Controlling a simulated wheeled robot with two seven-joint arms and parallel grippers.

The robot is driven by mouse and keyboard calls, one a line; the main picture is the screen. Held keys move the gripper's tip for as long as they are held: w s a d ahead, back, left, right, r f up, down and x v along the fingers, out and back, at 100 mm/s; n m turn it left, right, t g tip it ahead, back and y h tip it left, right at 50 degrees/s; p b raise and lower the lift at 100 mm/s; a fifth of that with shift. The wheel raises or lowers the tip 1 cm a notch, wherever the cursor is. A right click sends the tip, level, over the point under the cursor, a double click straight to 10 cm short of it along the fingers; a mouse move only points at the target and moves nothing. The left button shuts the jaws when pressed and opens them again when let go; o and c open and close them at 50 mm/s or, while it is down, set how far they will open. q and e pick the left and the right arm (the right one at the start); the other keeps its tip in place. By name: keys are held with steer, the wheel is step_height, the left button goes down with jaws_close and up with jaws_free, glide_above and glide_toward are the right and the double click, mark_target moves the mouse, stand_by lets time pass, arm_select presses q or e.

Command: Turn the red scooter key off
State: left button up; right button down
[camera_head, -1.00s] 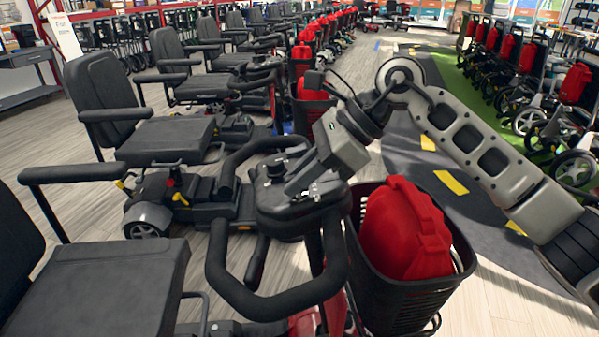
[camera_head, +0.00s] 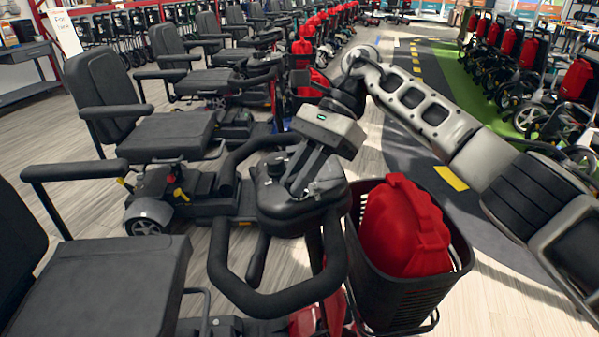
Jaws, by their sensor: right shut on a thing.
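The red scooter stands in front of me, with its black looped handlebar (camera_head: 228,275) and dark control console (camera_head: 272,207) in the middle of the head view. My right gripper (camera_head: 301,186) reaches down onto the console's upper face, its fingers pointing down and left. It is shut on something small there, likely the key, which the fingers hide. A black front basket (camera_head: 405,300) holding a red helmet-like bag (camera_head: 405,228) sits right of the console. My left gripper is not in view.
The scooter's black seat (camera_head: 115,285) is at the lower left. Another scooter seat (camera_head: 170,135) stands behind it, with more in a row beyond. A dark path with yellow dashes (camera_head: 451,178) runs along the right, with folded red-backed scooters on green flooring.

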stand_by(0.3)
steer(key=c, duration=1.4)
jaws_free()
steer(key=shift+p+v, duration=0.55)
steer(key=shift+v, duration=3.25)
steer(key=shift+r, duration=0.1)
